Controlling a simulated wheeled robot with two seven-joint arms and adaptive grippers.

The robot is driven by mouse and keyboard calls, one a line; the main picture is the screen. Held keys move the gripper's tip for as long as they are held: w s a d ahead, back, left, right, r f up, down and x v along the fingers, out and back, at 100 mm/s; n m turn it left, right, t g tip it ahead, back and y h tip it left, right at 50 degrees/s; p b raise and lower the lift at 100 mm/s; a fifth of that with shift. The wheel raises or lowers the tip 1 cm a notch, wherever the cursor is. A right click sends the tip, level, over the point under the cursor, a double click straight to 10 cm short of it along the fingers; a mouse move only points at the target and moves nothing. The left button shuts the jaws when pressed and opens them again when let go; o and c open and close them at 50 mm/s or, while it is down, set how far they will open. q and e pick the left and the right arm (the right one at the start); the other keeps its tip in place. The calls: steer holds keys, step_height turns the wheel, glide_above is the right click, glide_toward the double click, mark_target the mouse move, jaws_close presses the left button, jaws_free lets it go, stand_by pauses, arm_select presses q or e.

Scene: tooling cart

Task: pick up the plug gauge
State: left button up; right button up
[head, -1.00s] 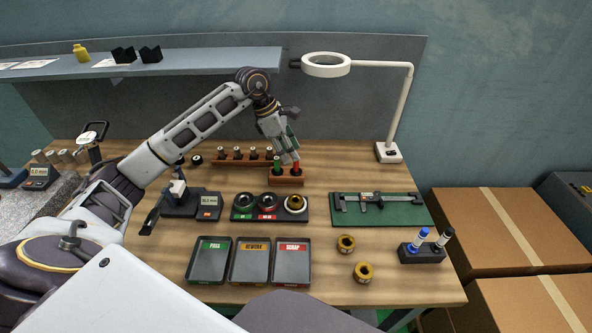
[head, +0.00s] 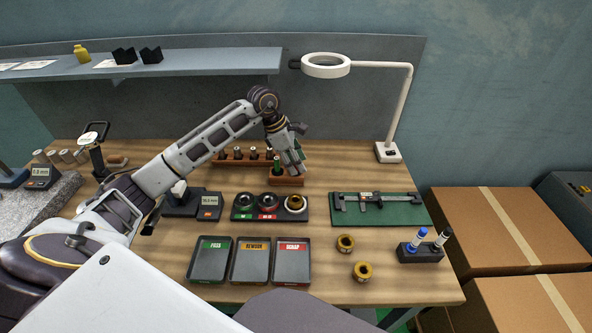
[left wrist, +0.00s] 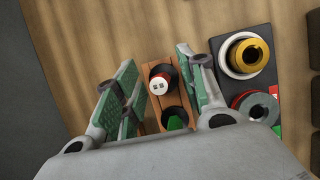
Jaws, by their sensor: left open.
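A small wooden stand (head: 287,181) at the back middle of the table holds upright plug gauges. The green one (head: 276,163) shows left of my left gripper (head: 297,163); the red one is hidden behind the fingers in the head view. In the left wrist view, the red gauge (left wrist: 161,84), with a pale marked top, stands between the two open fingers (left wrist: 158,83), apart from both. The green gauge (left wrist: 174,119) sits below it in the same stand (left wrist: 153,126). The left gripper is open, empty and pointing down over the stand. My right gripper is not in view.
A longer wooden rack (head: 230,158) with several pins is behind. A ring gauge tray (head: 250,215) lies just in front, and a green mat with a caliper (head: 375,215) to the right. Pass, rework and scrap trays (head: 250,262) are nearer. A magnifier lamp (head: 388,152) stands right.

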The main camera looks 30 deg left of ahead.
arm_select(q)
steer(key=shift+c, duration=0.3)
jaws_close()
steer(key=shift+r, duration=0.1)
step_height(320, 180, up, 28)
stand_by(1.3)
stand_by(0.3)
stand_by(0.3)
steer(key=shift+r+p, duration=2.1)
steer(key=shift+r, duration=0.1)
